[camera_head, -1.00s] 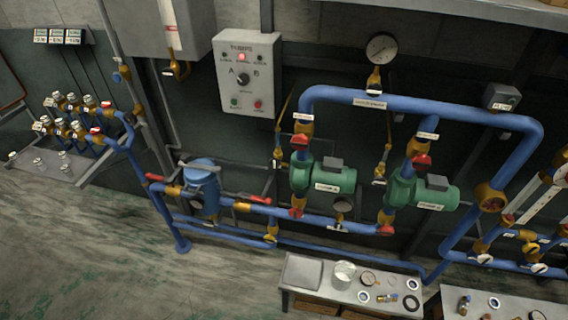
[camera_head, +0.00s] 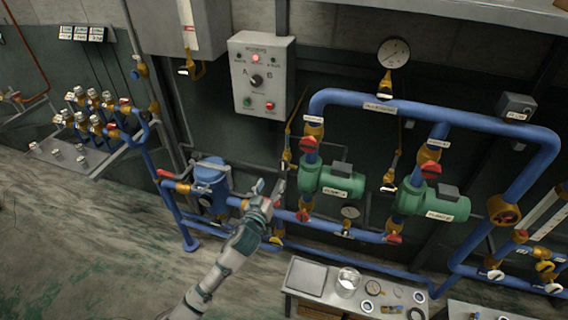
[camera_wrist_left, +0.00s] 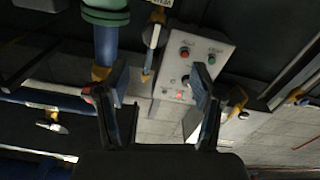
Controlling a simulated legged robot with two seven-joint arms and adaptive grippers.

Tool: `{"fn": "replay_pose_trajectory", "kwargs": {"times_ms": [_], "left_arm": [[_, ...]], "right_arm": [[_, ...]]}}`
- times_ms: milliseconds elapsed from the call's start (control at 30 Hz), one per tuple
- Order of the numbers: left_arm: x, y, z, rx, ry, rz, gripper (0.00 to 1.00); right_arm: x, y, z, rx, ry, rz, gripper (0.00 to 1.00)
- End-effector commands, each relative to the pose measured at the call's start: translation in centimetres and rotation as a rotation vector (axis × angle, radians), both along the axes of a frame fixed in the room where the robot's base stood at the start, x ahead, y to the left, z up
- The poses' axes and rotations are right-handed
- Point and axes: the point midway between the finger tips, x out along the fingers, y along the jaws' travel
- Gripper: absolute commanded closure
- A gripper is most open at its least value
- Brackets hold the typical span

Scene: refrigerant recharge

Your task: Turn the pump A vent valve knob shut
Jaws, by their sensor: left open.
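Pump A is the green left-hand pump (camera_head: 330,180), and it also shows in part in the left wrist view (camera_wrist_left: 105,12). A thin brass vent line with a small valve (camera_head: 286,160) stands just left of it; the knob is too small to make out clearly. In the left wrist view a brass valve fitting (camera_wrist_left: 153,38) hangs beside the pump's pipe, beyond my fingers. My left gripper (camera_head: 268,188) is open and empty, below and left of that valve and apart from it as far as I can tell. Its two fingers stand wide apart in the left wrist view (camera_wrist_left: 158,90). My right gripper is not in view.
A control box (camera_head: 262,75) hangs on the wall above. A blue filter vessel (camera_head: 210,187) stands left of my gripper. Blue pipes with red-handled valves (camera_head: 309,145) surround pump A and pump B (camera_head: 432,200). A bench (camera_head: 305,276) with parts stands below right.

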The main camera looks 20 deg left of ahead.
Motion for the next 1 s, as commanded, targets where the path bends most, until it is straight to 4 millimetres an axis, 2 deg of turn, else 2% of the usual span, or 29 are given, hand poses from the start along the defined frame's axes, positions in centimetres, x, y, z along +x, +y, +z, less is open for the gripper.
{"fn": "replay_pose_trajectory", "kwargs": {"times_ms": [100,300,500,700,967,1000], "left_arm": [[3.0,-0.2,0.1,0.002,-0.001,0.001,0.33],[7.6,-0.5,0.0,0.003,0.000,0.001,0.33],[10.7,-0.4,-0.1,0.000,0.000,0.000,0.33],[11.9,-0.3,0.0,-0.001,0.000,0.000,0.33],[12.0,-0.5,0.0,0.000,0.000,0.000,0.33],[11.9,-0.5,0.0,0.001,0.000,0.000,0.43]], "right_arm": [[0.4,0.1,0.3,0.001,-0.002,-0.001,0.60],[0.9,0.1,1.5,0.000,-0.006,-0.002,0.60],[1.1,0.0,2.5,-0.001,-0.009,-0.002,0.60],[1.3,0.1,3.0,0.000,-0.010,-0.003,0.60],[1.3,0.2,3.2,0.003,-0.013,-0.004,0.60],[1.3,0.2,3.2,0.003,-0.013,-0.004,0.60]]}}
